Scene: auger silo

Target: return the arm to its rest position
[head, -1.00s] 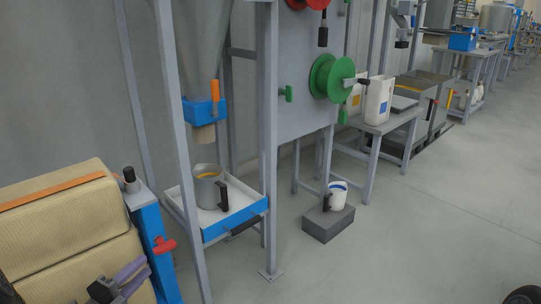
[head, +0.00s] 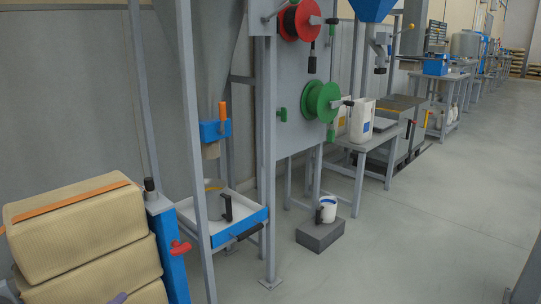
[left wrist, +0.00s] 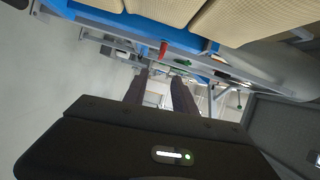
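My left gripper (left wrist: 159,84) shows in the left wrist view as two dark fingers with a gap between them. It is open, and nothing shows between the fingers. In the head view only a small purple part of it shows at the bottom edge, in front of the stacked tan sacks (head: 82,228). The rest of that arm is out of the picture. My right gripper is not in view.
A blue post with a red knob (head: 180,247) stands beside the sacks. A grey jug (head: 213,205) stands on a tray (head: 240,233) under the silo spout. A white jug (head: 327,208) stands on a grey block (head: 320,235). The floor to the right is clear.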

